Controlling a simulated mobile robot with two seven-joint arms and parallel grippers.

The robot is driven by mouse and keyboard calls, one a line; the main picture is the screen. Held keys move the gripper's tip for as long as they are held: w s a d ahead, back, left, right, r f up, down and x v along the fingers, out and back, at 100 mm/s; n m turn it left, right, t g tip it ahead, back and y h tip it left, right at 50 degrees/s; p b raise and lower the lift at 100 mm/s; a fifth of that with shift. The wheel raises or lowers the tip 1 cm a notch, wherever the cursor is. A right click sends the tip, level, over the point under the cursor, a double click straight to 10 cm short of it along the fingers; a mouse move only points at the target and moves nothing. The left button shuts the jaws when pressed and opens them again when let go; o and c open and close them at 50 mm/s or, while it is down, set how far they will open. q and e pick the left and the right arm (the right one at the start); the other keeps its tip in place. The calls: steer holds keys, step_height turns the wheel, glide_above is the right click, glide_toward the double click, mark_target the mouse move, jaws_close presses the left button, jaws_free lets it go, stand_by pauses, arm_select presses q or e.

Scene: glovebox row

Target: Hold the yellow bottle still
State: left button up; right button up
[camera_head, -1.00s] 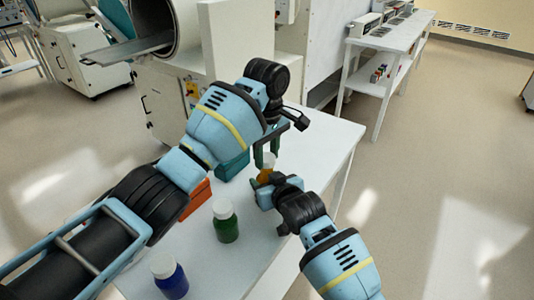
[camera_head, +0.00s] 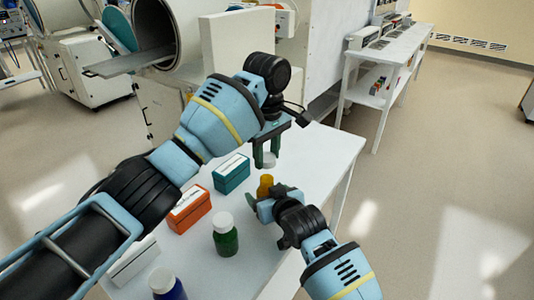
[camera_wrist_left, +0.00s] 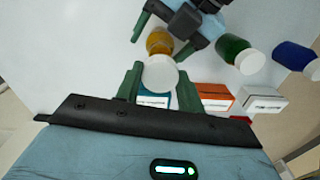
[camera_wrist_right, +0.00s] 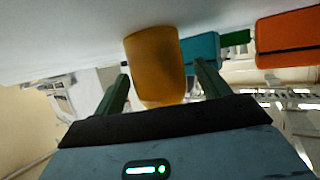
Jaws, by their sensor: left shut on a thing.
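The yellow bottle (camera_head: 265,187) stands upright on the white table, without its cap. My left gripper (camera_head: 266,158) is above it, shut on a white cap (camera_head: 268,161), which also shows between the fingers in the left wrist view (camera_wrist_left: 160,74). A gap separates cap and bottle. My right gripper (camera_wrist_right: 162,75) is low beside the table, its fingers spread on either side of the yellow bottle, which fills the middle of the right wrist view (camera_wrist_right: 156,62). A gap shows between the bottle and the right-hand finger there.
A green bottle (camera_head: 225,240) and a blue bottle (camera_head: 168,288) with white caps stand nearer on the table (camera_head: 315,160). A teal box (camera_head: 231,176), an orange box (camera_head: 189,212) and a white box (camera_head: 133,262) line its left side. The table's right part is clear.

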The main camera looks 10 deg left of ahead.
mark_target(266, 158)
arm_select(q)
steer(key=shift+r, duration=0.35)
arm_select(e)
steer(key=shift+s+d+r, duration=0.25)
steer(key=shift+s, duration=0.05)
arm_select(q)
steer(key=shift+t, duration=0.4)
step_height(266, 158, up, 6)
steer(key=shift+s+f+p, duration=0.15)
steer(key=shift+f+p, duration=0.05)
steer(key=shift+p, duration=0.85)
arm_select(e)
steer(key=v, duration=0.9)
steer(key=shift+s+d+r, duration=0.1)
steer(key=shift+s+d, duration=0.05)
steer(key=shift+s, duration=0.05)
arm_select(q)
steer(key=shift+r, duration=0.2)
arm_select(e)
steer(key=shift+v, duration=0.85)
